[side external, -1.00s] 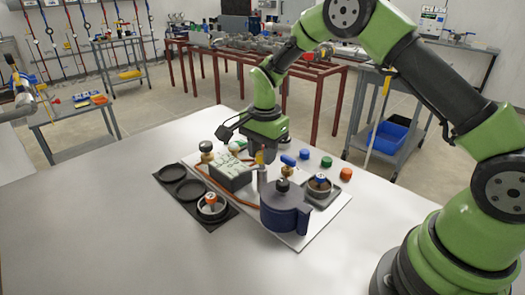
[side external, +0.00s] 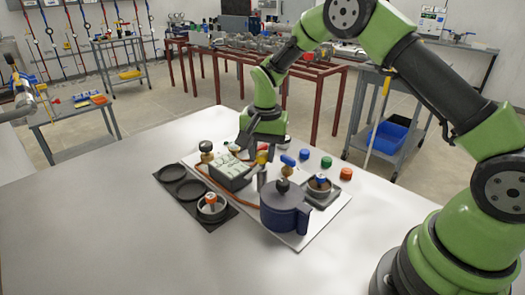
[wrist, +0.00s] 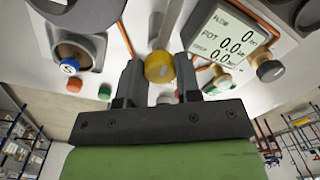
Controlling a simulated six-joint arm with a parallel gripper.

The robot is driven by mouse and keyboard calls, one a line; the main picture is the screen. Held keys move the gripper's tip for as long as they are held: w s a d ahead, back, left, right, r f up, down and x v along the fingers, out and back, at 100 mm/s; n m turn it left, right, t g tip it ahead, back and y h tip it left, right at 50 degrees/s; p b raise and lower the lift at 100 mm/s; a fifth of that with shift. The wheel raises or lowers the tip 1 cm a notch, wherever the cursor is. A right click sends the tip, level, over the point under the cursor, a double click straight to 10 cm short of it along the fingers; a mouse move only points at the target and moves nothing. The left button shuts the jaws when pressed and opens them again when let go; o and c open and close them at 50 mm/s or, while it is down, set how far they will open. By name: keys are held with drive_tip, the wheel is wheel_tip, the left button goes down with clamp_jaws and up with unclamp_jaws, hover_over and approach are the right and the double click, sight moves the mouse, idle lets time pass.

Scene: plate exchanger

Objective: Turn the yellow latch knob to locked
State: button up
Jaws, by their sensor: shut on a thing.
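The yellow latch knob (wrist: 159,67) sits between the two dark fingers of my gripper (wrist: 159,76) in the wrist view. My gripper is shut on it. A grey metal post or bar runs upward in the picture from behind the knob. In the side view the yellow knob (side external: 262,157) shows just below my gripper, beside the grey display box (side external: 232,172). The fingers are mostly hidden there. I cannot tell the latch's exact angle.
A dark blue lidded pot (side external: 285,212) stands close in front of the knob. A blue-handled valve (side external: 288,160) is to its right. Blue, green and orange caps (side external: 346,174) lie further right. A black mat (side external: 222,218) with rings lies left. The table's front is clear.

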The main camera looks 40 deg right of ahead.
sight(263, 152)
drive_tip(key=n, duration=1.2)
drive_tip(key=shift+w+n, duration=0.1)
drive_tip(key=shift+n, duration=0.2)
idle(0.4)
drive_tip(key=o, duration=0.9)
drive_tip(key=r, duration=0.9)
drive_tip(key=shift+d, duration=0.2)
drive_tip(key=shift+r, duration=0.5)
